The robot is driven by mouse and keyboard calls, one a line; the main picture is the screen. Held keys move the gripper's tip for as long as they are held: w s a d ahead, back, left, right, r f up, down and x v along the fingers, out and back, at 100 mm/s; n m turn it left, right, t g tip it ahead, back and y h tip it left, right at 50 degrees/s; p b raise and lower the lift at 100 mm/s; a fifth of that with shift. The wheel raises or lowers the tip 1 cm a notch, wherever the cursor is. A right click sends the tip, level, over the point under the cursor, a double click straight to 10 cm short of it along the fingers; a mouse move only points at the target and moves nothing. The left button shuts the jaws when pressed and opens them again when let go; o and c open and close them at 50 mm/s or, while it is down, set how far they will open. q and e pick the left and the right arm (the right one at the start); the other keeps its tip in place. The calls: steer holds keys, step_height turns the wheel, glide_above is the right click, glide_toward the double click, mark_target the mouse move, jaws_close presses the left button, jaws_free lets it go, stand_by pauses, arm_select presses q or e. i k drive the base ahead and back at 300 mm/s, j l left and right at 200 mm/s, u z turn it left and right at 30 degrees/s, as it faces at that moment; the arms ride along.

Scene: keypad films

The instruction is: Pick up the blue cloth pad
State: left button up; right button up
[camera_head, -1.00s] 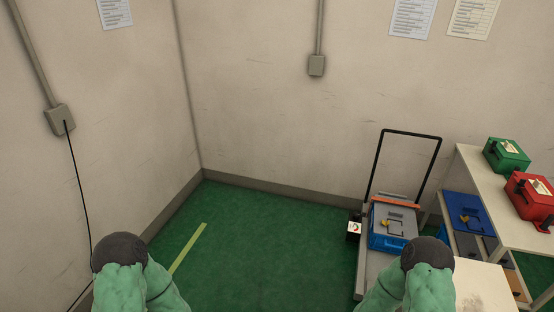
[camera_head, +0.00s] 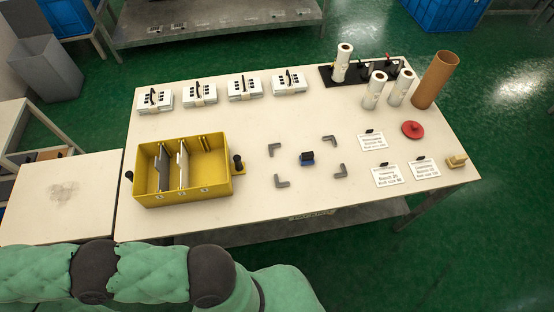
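A small blue item with a black block-shaped grip on top, which looks like the blue cloth pad (camera_head: 308,162), sits on the white table (camera_head: 250,125). It lies among several grey corner brackets (camera_head: 282,181) and touches none of them. Its cloth is too small to make out. Green padded links of my arm cross the lower left of the view, well short of the pad. Neither of my grippers shows.
A yellow divided box (camera_head: 222,187) stands left of the brackets. White labelled cards (camera_head: 387,176), a red disc (camera_head: 412,129), white rolls (camera_head: 400,88) and a brown tube (camera_head: 436,80) stand right. Several white packs (camera_head: 245,87) line the back. The table around the brackets is clear.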

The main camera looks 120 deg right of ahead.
mark_target(306, 158)
steer(key=j+z, duration=0.15)
steer(key=z, duration=0.25)
steer(key=k+j+z, duration=0.1)
steer(key=z, duration=0.25)
steer(key=k+j+z, duration=0.1)
steer(key=z, duration=3.25)
steer(key=u, duration=0.35)
